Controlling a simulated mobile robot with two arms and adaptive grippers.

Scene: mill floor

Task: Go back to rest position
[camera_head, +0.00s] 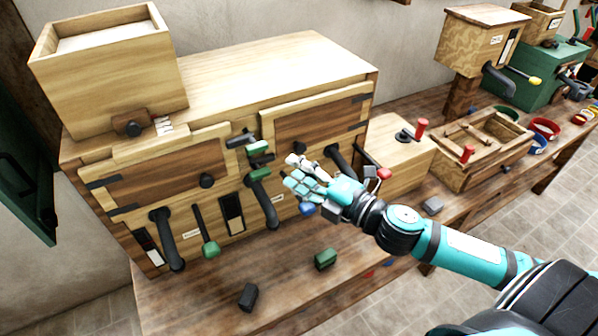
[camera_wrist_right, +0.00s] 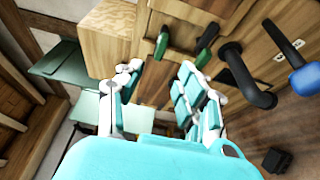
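My right gripper (camera_head: 298,174) is in front of the wooden mill cabinet (camera_head: 220,88), near its green-handled levers. In the right wrist view my right gripper (camera_wrist_right: 158,92) has its two fingers spread apart with nothing between them. The green handle (camera_head: 258,147) and another green handle (camera_head: 262,172) lie just left of the fingertips in the head view. In the wrist view green-tipped levers (camera_wrist_right: 206,40) show beyond the fingers. My left gripper is in neither view.
A wooden box (camera_head: 110,75) sits on the cabinet. A green block (camera_head: 325,259) and a dark block (camera_head: 248,297) lie on the bench (camera_head: 190,308). A red-handled box (camera_head: 395,150), a wooden tray (camera_head: 490,140) and a green machine (camera_head: 545,75) stand to the right.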

